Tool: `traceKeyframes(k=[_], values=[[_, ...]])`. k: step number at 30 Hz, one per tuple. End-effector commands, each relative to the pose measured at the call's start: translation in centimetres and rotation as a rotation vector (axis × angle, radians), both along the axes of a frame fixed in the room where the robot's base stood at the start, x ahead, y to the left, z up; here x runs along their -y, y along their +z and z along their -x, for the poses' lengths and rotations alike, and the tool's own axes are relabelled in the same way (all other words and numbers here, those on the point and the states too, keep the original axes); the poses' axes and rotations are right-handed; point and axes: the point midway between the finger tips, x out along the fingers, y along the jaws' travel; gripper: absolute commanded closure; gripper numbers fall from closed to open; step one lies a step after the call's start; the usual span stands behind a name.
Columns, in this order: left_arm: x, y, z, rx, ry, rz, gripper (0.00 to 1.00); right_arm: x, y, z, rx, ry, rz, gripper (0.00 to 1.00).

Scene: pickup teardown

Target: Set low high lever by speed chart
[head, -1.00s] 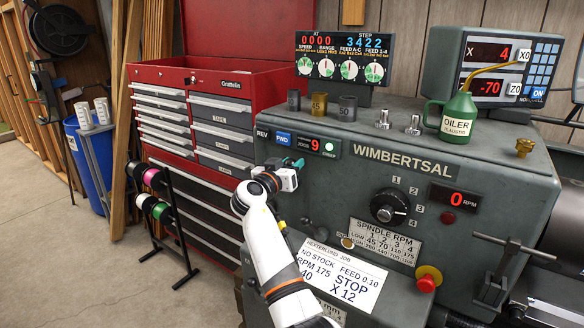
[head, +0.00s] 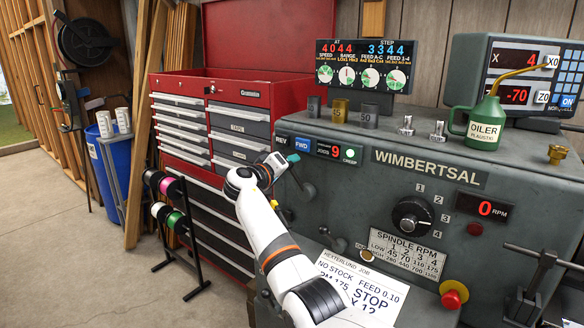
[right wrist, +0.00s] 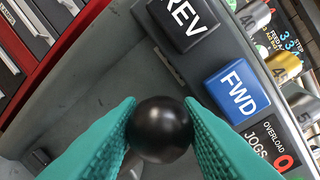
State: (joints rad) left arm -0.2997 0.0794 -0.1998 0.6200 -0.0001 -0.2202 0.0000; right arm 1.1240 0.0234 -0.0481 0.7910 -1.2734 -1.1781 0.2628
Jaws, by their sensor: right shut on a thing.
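My right gripper (head: 291,158) is at the left of the lathe front, under the REV and FWD buttons. In the right wrist view its teal fingers (right wrist: 160,122) are shut on a black ball knob (right wrist: 160,132). The knob's shaft is mostly hidden, and I cannot tell which lever it belongs to. A dark lever (head: 304,187) shows just below the gripper in the head view. The speed chart (head: 405,252), headed SPINDLE RPM with LOW and HIGH rows, is on the lathe front. A selector dial (head: 411,217) numbered 1 to 4 is above it. My left gripper is not in view.
A job sheet (head: 362,292) reading FEED 0.10 lies below the chart, partly behind my arm. A red stop button (head: 454,293) sticks out at right. A red tool chest (head: 225,88) stands left of the lathe. A green oiler (head: 486,125) stands on top.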

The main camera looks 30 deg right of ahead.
Motion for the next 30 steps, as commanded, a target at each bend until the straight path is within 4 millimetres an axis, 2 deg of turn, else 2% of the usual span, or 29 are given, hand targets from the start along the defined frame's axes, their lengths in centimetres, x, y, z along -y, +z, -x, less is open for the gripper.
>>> traceKeyframes(k=[9,23,24,27,30], values=[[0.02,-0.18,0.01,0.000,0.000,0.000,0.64,-0.18,-0.25,-0.42,-0.079,0.001,0.034,1.00],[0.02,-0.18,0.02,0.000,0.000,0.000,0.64,-0.24,-0.31,-0.47,-0.089,0.002,0.039,1.00],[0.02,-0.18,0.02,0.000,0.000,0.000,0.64,-0.24,-0.31,-0.47,-0.089,0.002,0.039,0.61],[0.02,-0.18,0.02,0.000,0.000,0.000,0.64,-0.24,-0.32,-0.47,-0.089,0.002,0.039,0.47],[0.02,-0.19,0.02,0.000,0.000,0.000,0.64,-0.23,-0.34,-0.46,-0.089,0.001,0.038,0.47]])
